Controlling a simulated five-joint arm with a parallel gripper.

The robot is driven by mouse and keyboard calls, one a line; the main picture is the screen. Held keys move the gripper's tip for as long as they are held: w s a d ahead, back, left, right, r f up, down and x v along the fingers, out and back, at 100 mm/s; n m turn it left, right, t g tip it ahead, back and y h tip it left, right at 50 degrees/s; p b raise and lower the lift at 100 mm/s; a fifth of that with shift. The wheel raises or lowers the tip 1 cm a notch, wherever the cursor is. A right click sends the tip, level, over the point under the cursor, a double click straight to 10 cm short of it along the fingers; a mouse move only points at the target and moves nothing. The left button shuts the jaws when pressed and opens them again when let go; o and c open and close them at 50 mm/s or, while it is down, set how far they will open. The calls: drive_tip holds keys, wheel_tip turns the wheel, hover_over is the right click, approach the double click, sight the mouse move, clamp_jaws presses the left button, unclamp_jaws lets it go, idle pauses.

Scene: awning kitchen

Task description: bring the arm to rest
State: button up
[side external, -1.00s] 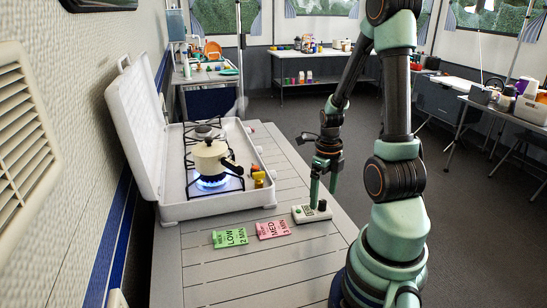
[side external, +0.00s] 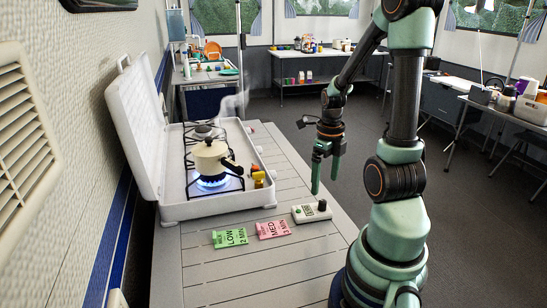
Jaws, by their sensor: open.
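My gripper (side external: 324,178) is open and empty, with its fingers pointing down. It hangs above the slatted table (side external: 215,265), over its right edge in the picture. Below it, a small white device with a dark knob (side external: 311,212) lies on the table, apart from the fingers. I cannot make out its display. My arm reaches up and over from its base at the right front of the table.
A white camping stove (side external: 215,208) with raised lid stands on the table. A cream pot (side external: 210,157) sits over a lit blue flame (side external: 211,182), with steam above.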

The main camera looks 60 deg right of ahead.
sight(323, 200)
drive_tip(key=n, duration=1.2)
drive_tip(key=shift+f, duration=3.55)
clamp_jaws()
